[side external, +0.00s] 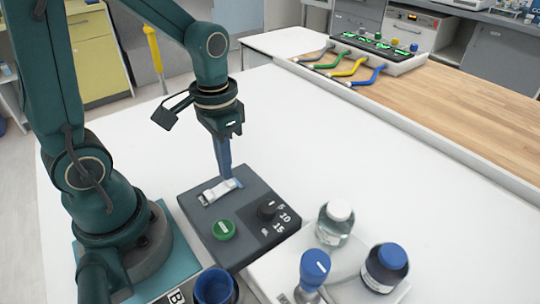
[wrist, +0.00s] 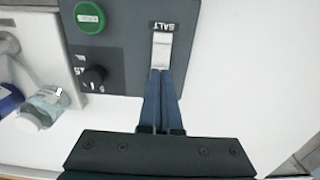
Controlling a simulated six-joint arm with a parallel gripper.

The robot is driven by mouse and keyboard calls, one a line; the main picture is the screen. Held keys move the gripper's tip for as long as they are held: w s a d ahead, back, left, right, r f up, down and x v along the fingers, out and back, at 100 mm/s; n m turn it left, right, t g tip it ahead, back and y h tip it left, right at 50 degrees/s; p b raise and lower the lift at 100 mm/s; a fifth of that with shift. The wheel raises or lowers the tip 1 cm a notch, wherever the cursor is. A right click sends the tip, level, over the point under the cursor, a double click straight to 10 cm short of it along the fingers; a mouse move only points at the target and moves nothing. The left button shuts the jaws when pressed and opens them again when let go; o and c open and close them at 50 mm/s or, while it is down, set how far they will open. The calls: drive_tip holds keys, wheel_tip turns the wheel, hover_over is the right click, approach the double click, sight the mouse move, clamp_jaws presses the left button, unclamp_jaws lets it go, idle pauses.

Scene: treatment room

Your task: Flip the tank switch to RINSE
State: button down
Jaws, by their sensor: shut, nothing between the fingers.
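The tank switch is a white rocker (side external: 216,192) on a dark grey control box (side external: 190,204) on the white table. In the wrist view the switch (wrist: 162,48) has a SALT label (wrist: 174,27) at its far end, upside down. I cannot read a RINSE label; the end by my fingers is partly covered. My gripper (side external: 229,178) points down, shut and empty, with its tips at one end of the switch. In the wrist view the fingertips (wrist: 163,73) meet the switch's end opposite SALT; I cannot tell whether they press on it.
A green button (side external: 223,230) and a black knob (side external: 268,210) with numbers share the box. A clear white-capped jar (side external: 335,224), a blue-capped jar (side external: 385,267), a blue-topped item (side external: 314,268) and a blue cup (side external: 214,288) stand nearby. The table beyond the box is clear.

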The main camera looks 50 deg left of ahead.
sight(228, 182)
drive_tip(key=shift+f, duration=0.95)
idle(0.7)
drive_tip(key=shift+r, duration=3.5)
drive_tip(key=shift+w+d+r, duration=0.1)
drive_tip(key=shift+r, duration=0.1)
drive_tip(key=s+d+r+t, duration=0.3)
drive_tip(key=s+t, duration=0.1)
drive_tip(key=t, duration=0.1)
drive_tip(key=shift+r+t, duration=0.3)
drive_tip(key=shift+r, duration=0.1)
